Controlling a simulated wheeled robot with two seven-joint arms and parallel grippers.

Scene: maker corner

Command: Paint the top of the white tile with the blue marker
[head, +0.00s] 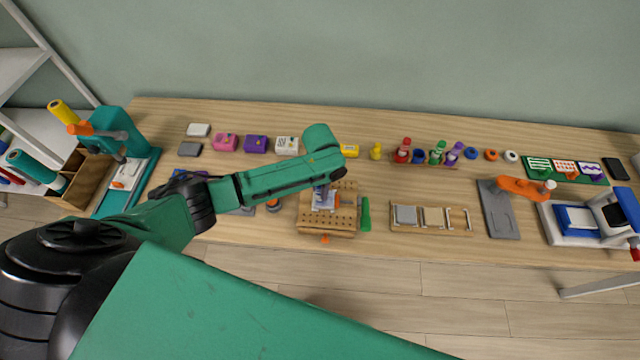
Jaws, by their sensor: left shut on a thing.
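My left gripper (322,194) points down over a wooden pegged fixture (343,222) near the front of the bench. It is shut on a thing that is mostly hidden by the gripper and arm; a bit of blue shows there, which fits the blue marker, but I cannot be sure. A small pale patch under the fingers may be the white tile; I cannot tell whether the held thing touches it. The marker rack (428,165) at the back holds red (403,151), green (437,153) and purple (454,154) markers, with a low blue piece (419,157) between. My right gripper is out of view.
A green strip (366,215) lies right of the fixture. Small coloured boxes (256,143) line the back. A teal press (125,190) stands left.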

